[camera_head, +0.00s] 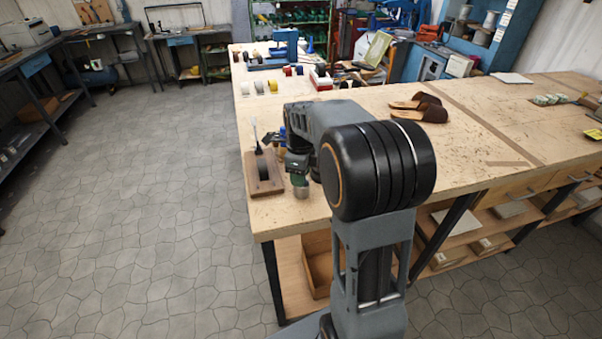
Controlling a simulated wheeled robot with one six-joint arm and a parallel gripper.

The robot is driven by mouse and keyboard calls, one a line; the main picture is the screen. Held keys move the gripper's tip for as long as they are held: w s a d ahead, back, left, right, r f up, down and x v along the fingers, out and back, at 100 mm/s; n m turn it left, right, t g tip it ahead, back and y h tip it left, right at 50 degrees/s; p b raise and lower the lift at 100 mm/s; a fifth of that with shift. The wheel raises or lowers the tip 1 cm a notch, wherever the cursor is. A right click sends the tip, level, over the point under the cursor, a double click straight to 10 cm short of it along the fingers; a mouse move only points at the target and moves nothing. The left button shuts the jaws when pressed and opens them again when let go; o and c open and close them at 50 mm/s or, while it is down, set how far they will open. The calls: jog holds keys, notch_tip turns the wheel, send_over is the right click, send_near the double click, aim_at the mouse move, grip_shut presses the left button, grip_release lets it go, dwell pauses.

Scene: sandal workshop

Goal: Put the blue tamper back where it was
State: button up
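My arm rises from the bottom of the view and reaches over the near left part of the wooden workbench (470,150). Its forearm and wrist hide most of what lies behind them. I cannot make out my gripper's fingertips, or whether they hold anything. A small blue patch (281,134) shows at the left edge of my wrist; I cannot tell whether it is the blue tamper. A slim upright blue object (310,46) stands at the far end of the bench, too small to identify.
A wooden board with a dark slot (264,182) lies near the bench's left edge. A green and metal item (299,180) is beside it. Brown sandals (420,108) lie mid-bench. Several spools (272,86) and a blue press (285,50) stand farther back. Floor at left is clear.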

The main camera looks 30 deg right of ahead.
jog(key=shift+o, duration=0.3)
notch_tip(320, 180, up, 11)
jog(key=shift+s+a+r, duration=0.1)
jog(key=shift+r, duration=0.4)
jog(key=s+a+f+n+t, duration=0.2)
jog(key=s+a+f+n, duration=0.2)
jog(key=s+n, duration=0.4)
jog(key=s+a+f+n+t, duration=0.2)
jog(key=s+n, duration=0.6)
jog(key=n, duration=1)
notch_tip(320, 180, down, 2)
jog(key=a, duration=0.3)
jog(key=shift+n, duration=0.4)
